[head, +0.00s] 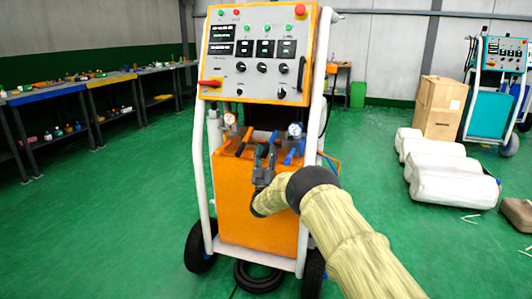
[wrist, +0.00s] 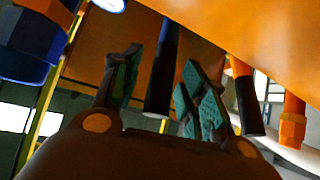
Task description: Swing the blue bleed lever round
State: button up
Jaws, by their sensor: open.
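The blue lever (head: 294,153) sits at the upper right front of the orange cabinet, below the right gauge. My gripper (head: 265,160) is in front of the cabinet top, just left of the blue lever in the head view. In the wrist view my gripper (wrist: 162,85) is open, its two greenish-padded fingers spread. A dark rod (wrist: 163,65) shows between them; I cannot tell whether it touches either finger. A blue fitting (wrist: 28,45) is at the upper left of the wrist view, outside the fingers.
The orange cabinet (head: 230,205) stands in a white tube frame under a control panel (head: 258,50). In the wrist view, another dark rod (wrist: 247,98) and an orange fitting (wrist: 292,122) lie to the right.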

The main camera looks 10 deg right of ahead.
jog(key=v, duration=1.2)
